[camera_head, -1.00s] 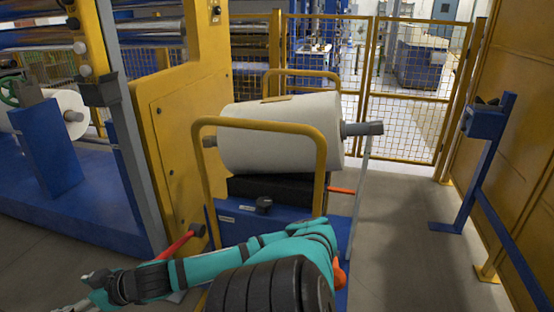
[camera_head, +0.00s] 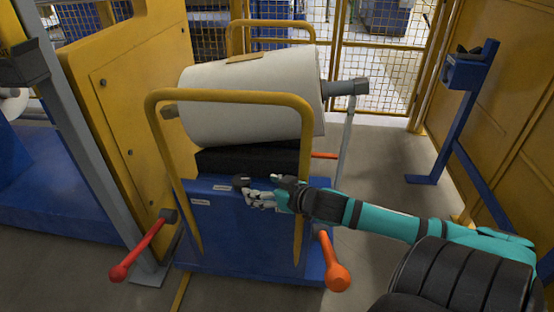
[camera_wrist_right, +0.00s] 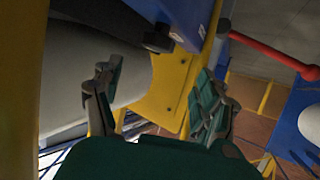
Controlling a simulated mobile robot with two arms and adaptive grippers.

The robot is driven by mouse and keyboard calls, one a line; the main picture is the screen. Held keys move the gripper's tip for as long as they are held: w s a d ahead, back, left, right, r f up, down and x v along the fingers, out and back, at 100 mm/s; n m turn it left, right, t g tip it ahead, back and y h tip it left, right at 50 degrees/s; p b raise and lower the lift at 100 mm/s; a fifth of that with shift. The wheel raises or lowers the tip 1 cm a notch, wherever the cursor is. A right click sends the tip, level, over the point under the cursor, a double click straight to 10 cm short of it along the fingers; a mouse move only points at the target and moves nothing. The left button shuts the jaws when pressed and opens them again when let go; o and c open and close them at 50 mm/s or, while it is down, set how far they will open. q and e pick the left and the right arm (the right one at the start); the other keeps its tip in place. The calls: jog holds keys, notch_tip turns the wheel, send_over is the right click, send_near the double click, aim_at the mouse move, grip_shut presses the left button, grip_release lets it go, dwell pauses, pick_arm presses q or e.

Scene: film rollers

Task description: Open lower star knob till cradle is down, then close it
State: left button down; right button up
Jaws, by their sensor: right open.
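A blue roller cart (camera_head: 240,235) stands in the middle, with a white film roll (camera_head: 245,105) on a dark cradle block (camera_head: 250,160). A black knob (camera_head: 241,181) sits on the cart's front top edge, beside two small labels. It also shows in the right wrist view (camera_wrist_right: 157,39), ahead of the fingers. My right gripper (camera_head: 260,197) is close to the knob, just right of and below it in the head view. In the right wrist view my gripper (camera_wrist_right: 155,95) has its fingers spread and holds nothing. I cannot tell any touch. My left gripper is out of view.
A yellow tubular handle (camera_head: 230,97) arches over the cart's front. A red lever (camera_head: 143,246) sticks out at left and an orange-knobbed lever (camera_head: 335,262) at right. A yellow machine panel (camera_head: 130,110) stands at left. Floor is clear to the cart's right.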

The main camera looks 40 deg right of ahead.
aim_at(243, 180)
jog(key=b+x, duration=0.1)
jog(key=x, duration=0.2)
jog(key=b+x, duration=0.1)
jog(key=x, duration=0.2)
jog(key=b+x, duration=0.1)
jog(key=x, duration=0.3)
jog(key=shift+d+f, duration=0.1)
jog(key=shift+d, duration=0.25)
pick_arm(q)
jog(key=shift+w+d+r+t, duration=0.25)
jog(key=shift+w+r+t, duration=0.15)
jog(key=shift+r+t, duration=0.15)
pick_arm(e)
jog(key=shift+x, duration=0.8)
